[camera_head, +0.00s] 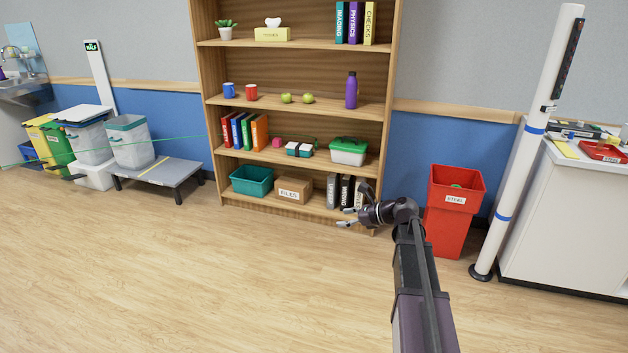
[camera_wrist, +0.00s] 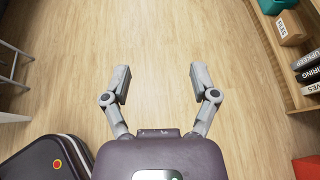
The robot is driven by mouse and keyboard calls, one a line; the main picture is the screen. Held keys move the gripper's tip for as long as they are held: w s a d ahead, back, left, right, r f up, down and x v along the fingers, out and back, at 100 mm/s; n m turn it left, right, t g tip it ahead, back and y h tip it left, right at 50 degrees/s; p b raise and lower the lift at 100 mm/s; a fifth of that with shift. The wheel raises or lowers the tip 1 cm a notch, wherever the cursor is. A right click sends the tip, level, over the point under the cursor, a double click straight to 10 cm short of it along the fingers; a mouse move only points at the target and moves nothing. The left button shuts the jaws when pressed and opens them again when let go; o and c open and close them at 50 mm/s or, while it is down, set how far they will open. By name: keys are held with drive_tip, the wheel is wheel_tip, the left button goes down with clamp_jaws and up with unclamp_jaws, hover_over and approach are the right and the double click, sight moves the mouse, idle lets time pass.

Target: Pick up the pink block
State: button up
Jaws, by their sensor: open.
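The pink block (camera_head: 277,142) sits on the third shelf of the wooden bookcase, between the orange binder and a small teal, white and dark item. My gripper (camera_head: 346,217) is low in front of the bookcase's right side, below and to the right of the block and apart from it. In the wrist view my gripper (camera_wrist: 158,82) is open and empty, with bare floor between its fingers. The pink block does not show in the wrist view.
The bookcase (camera_head: 300,49) holds binders (camera_head: 261,132), a green-lidded container (camera_head: 348,151), a teal bin (camera_head: 251,181) and a cardboard box (camera_head: 293,190). A red bin (camera_head: 455,215) stands right of my arm. A low grey platform (camera_head: 165,172) is at left. The floor in front is clear.

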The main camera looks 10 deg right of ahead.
drive_tip(key=s+a+r+n+g+h+p, duration=0.1)
drive_tip(key=s+a+n+g+h+p, duration=0.2)
drive_tip(key=s+n, duration=0.8)
drive_tip(key=s+a+r+n+g+h+p, duration=0.1)
drive_tip(key=s+a+n+g+h+p, duration=0.3)
drive_tip(key=s+n+p, duration=0.6)
drive_tip(key=s+a+n+h, duration=0.1)
drive_tip(key=a+n+h, duration=0.1)
drive_tip(key=n+h, duration=0.1)
drive_tip(key=shift+a+n+g+h, duration=0.2)
drive_tip(key=shift+n+g+h, duration=0.1)
drive_tip(key=shift+h, duration=0.1)
drive_tip(key=shift+r, duration=0.1)
drive_tip(key=shift+c, duration=1.3)
drive_tip(key=shift+w+d, duration=0.1)
drive_tip(key=shift+w, duration=0.1)
